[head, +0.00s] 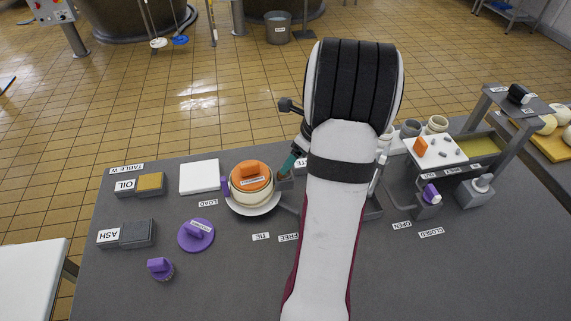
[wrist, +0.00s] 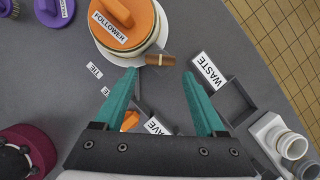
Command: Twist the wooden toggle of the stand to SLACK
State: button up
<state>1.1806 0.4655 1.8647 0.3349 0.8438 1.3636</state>
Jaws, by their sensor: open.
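The wooden toggle (wrist: 160,60) is a short brown bar in the wrist view, lying crosswise beside the cheese mould (wrist: 107,50) with its orange FOLLOWER lid (wrist: 125,22). I cannot tell whether it touches the mould, and no SLACK label is readable. My gripper (wrist: 160,80) is open, its two teal fingers apart and empty, with the toggle just beyond the gap between the tips. In the head view, my gripper (head: 291,161) is just right of the orange-lidded mould (head: 250,193), and my arm hides much of the stand.
TIE (head: 261,237) and FREE (head: 288,237) labels lie in front of the mould. A WASTE-labelled tray (wrist: 232,100) is right of the fingers in the wrist view. A purple disc (head: 196,235) and white board (head: 199,177) are at left. A grey rack (head: 490,100) stands at right.

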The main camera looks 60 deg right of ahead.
aim_at(289, 173)
jog(key=x, duration=0.5)
jog(key=c, duration=1.1)
jog(key=shift+n, duration=0.4)
jog(key=n+y, duration=0.1)
jog(key=n, duration=0.1)
jog(key=n+y, duration=0.1)
jog(key=shift+d+n, duration=0.2)
jog(key=shift+n, duration=0.2)
jog(key=shift+w+d+n+g+y, duration=0.1)
jog(key=shift+n+g+y, duration=0.2)
jog(key=shift+n, duration=0.85)
jog(key=shift+w+d+n+g+y, duration=0.1)
jog(key=shift+n+g+y, duration=0.2)
jog(key=shift+n, duration=0.85)
